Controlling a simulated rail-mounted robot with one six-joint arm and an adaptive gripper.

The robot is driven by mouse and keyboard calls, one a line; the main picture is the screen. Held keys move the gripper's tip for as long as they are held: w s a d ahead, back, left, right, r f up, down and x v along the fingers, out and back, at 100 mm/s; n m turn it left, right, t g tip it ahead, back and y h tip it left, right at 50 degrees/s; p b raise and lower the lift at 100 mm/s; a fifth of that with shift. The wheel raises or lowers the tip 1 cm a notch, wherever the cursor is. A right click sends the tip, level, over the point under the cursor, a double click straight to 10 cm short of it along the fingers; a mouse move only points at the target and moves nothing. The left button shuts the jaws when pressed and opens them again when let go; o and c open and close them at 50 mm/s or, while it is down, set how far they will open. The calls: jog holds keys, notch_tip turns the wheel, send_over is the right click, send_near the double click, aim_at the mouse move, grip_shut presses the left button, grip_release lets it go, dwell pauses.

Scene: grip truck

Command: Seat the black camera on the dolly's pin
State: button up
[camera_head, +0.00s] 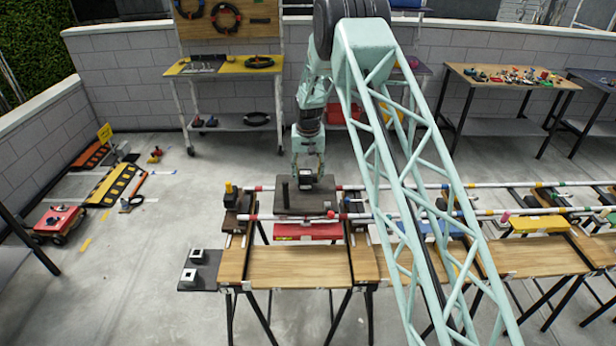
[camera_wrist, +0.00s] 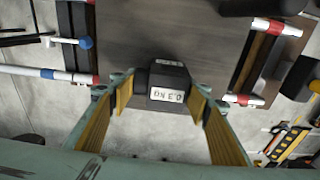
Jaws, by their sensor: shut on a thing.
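The black camera (camera_wrist: 165,80), a small dark box with a white label, is between the yellow-padded fingers of my gripper (camera_wrist: 163,103) in the wrist view. My gripper is shut on it. In the head view my gripper (camera_head: 307,174) hangs over the dolly, with the camera (camera_head: 306,182) just below its fingers. The dolly (camera_head: 305,207) is a dark grey plate across the red-and-white rails. Its bare top also fills the upper middle of the wrist view (camera_wrist: 140,35). A dark upright post (camera_head: 286,193) stands on its left part; I cannot tell whether this is the pin. Camera-to-plate contact is unclear.
Wooden planks (camera_head: 297,267) on trestles run along the front of the rails. A dark shelf with two white-topped blocks (camera_head: 190,275) is at the left end. A red tray (camera_head: 308,231) lies below the dolly.

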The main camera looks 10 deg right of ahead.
aim_at(308, 175)
jog(key=shift+f, duration=0.2)
dwell(0.4)
jog(key=o, duration=1.1)
jog(key=shift+c, duration=0.2)
jog(key=r, duration=0.7)
jog(key=s+r, duration=0.1)
jog(key=r, duration=0.2)
jog(key=shift+s+a+r, duration=0.1)
jog(key=shift+a+r, duration=0.05)
jog(key=shift+r, duration=0.05)
jog(key=shift+s+r, duration=0.1)
jog(key=shift+r, duration=0.65)
